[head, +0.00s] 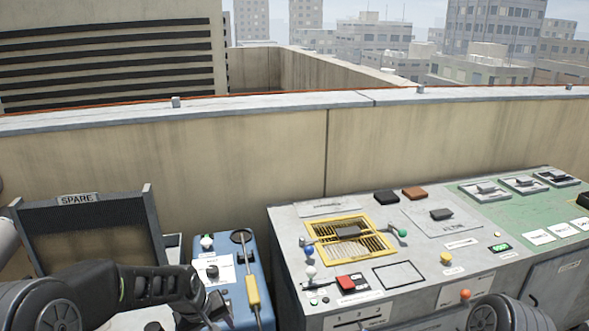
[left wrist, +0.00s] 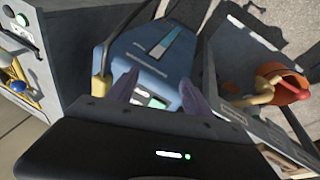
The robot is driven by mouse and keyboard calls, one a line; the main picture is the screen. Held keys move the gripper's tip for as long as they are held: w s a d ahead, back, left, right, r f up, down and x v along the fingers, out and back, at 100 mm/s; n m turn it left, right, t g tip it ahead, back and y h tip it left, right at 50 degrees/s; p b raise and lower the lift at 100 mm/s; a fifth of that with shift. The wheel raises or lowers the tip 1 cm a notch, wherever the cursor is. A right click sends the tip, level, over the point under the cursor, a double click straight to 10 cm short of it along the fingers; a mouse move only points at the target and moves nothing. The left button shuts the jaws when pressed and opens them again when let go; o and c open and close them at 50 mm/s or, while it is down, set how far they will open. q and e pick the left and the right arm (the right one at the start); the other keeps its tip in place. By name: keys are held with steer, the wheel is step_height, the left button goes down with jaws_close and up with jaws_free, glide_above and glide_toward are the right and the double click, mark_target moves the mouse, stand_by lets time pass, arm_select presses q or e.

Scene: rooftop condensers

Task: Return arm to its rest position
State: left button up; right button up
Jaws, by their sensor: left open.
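My left arm comes in from the left in the head view. Its dark gripper (head: 208,308) is over the front left part of a blue unit (head: 243,262). In the left wrist view the two fingers of the left gripper (left wrist: 158,92) are apart, with nothing held between them. The blue unit (left wrist: 150,50) shows beyond and between them; I cannot tell whether they touch it. A dark rounded part of my right arm shows at the lower right edge of the head view, but its gripper is out of the picture.
A grey console (head: 300,225) with a yellow-framed grille (head: 322,236), knobs and switches stands right of the blue unit. A dark panel marked SPARE (head: 85,235) stands at left. A parapet wall (head: 250,150) runs behind. An orange round object (left wrist: 283,82) sits at right in the wrist view.

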arm_select(q)
steer(key=s+d+f+m+h+p, duration=0.1)
steer(key=s+d+f+m, duration=0.1)
steer(key=s+d+f, duration=0.3)
steer(key=s+d+f+m+p, duration=0.1)
steer(key=s+d+f+m, duration=0.1)
steer(key=s+f, duration=0.45)
steer(key=s+d+f+g+h+p, duration=0.1)
steer(key=s+d+f, duration=0.1)
steer(key=s, duration=0.7)
steer(key=s+d+f+g+p, duration=0.1)
steer(key=s+f, duration=0.4)
steer(key=s, duration=0.5)
steer(key=shift+d+g+h, duration=0.4)
steer(key=shift+d+g, duration=0.1)
steer(key=shift+d, duration=0.45)
